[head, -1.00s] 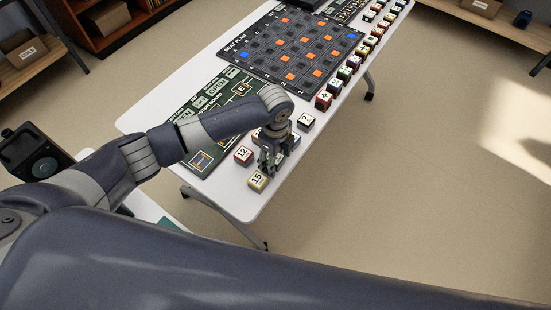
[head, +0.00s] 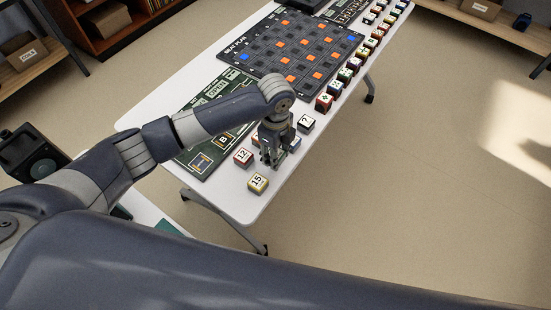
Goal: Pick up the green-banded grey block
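My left gripper (head: 271,160) points down over the near part of the white table (head: 228,199), among several small blocks. I cannot make out a green-banded grey block; my gripper hides part of this group. A yellow-sided block marked 15 (head: 258,183) stands in front of the gripper. A red-sided block marked 12 (head: 243,157) is to its left. A block marked with a question mark (head: 306,122) is to its right and farther back. A partly hidden block (head: 295,142) is close at its right. Whether the fingers hold anything is not visible. My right gripper is out of view.
A row of coloured blocks (head: 324,102) runs along the table's right edge. A dark board with orange and blue squares (head: 270,55) lies farther back. A green-black board (head: 196,162) lies left, partly under my arm. A black speaker (head: 38,165) is at far left.

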